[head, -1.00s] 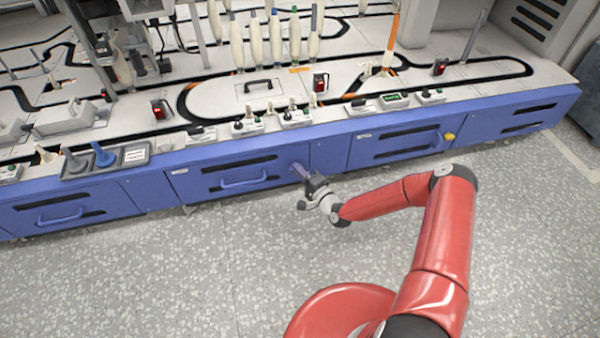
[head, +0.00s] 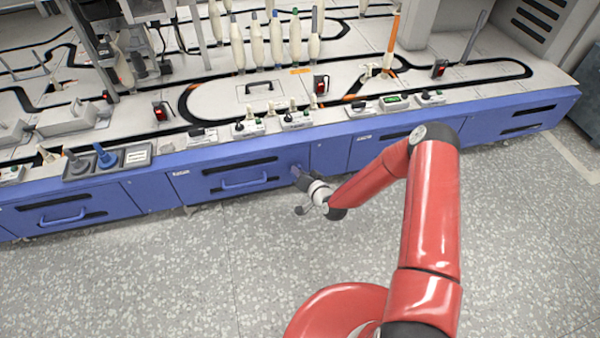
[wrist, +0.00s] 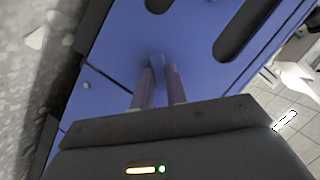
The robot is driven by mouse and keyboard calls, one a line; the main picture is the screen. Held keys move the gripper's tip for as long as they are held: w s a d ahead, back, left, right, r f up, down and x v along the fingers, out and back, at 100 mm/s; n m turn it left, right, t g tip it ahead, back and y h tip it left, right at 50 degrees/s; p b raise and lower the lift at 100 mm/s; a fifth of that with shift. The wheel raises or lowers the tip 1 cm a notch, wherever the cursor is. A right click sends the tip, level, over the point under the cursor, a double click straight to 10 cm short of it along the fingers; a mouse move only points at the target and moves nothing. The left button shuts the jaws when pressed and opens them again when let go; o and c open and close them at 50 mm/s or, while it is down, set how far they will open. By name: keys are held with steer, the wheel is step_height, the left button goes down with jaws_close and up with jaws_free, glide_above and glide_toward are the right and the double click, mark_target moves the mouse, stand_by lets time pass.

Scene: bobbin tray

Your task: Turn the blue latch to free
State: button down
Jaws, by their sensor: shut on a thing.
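The blue latch (wrist: 157,62) stands out from the blue front panel in the wrist view. My gripper (wrist: 159,82) has its two fingers on either side of it, shut on it. In the head view my gripper (head: 297,172) is against the blue drawer front, right of the handle, and hides the latch there. The drawer front (head: 205,184) with its blue handle (head: 243,180) sits flush in the cabinet.
A yellow knob was on the panel at the right; my red arm now covers that spot. Above are small control boxes (head: 298,119), a red switch (head: 320,84) and several white bobbins (head: 276,40). The grey speckled floor (head: 150,270) in front is clear.

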steer(key=shift+s+a+r+n+h+b, duration=0.15)
steer(key=shift+n+h+b, duration=0.65)
steer(key=shift+n, duration=0.65)
steer(key=shift+w+a+f+n+h+b, duration=0.15)
steer(key=shift+n+h+b, duration=0.35)
steer(key=shift+n+h, duration=0.8)
steer(key=shift+r+n, duration=0.1)
steer(key=shift+n, duration=0.25)
steer(key=shift+s, duration=0.1)
steer(key=c, duration=1.4)
jaws_free()
steer(key=v, duration=0.7)
steer(key=shift+s+p, duration=0.35)
steer(key=shift+s, duration=0.05)
